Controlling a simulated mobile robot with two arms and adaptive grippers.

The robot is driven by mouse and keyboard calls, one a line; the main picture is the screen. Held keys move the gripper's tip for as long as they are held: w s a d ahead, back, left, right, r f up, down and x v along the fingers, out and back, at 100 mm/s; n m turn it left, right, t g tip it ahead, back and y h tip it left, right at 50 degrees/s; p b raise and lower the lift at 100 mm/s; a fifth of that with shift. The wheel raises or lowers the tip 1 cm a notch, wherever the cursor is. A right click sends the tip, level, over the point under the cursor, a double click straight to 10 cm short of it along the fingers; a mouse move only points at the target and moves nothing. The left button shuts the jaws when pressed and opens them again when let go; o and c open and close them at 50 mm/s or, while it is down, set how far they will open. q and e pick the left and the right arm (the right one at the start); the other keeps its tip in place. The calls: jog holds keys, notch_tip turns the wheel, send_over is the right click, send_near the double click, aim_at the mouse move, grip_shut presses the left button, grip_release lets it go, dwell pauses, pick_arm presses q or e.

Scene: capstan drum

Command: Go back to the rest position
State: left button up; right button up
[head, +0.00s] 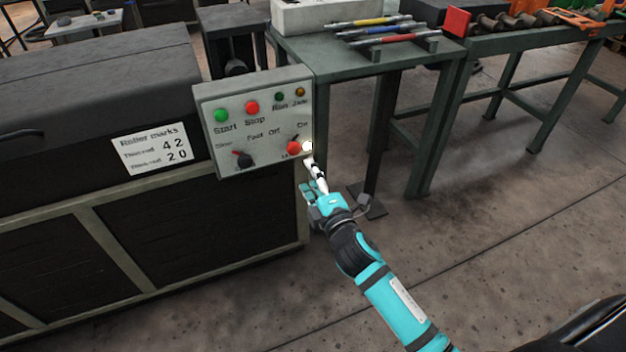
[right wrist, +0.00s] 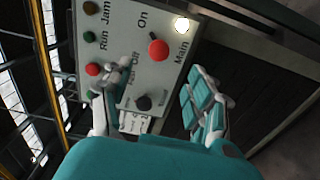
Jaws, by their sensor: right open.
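My right gripper (head: 312,178) is just in front of the lower right corner of a grey control panel (head: 263,95). In the right wrist view its two fingers (right wrist: 160,110) are spread apart with nothing between them. A red main switch (head: 293,148) sits on the panel close to the fingertips, and it also shows in the right wrist view (right wrist: 158,50). A white lit lamp (head: 307,146) is beside it. No contact between fingers and switch can be made out. My left gripper is not in view.
The panel also carries a green start button (head: 221,115), a red stop button (head: 252,108) and a black speed knob (head: 244,160). A dark machine (head: 100,85) fills the left. A green table (head: 350,55) with coloured tools stands behind. Floor (head: 500,230) at right is clear.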

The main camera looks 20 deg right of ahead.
jog(key=shift+s, duration=0.4)
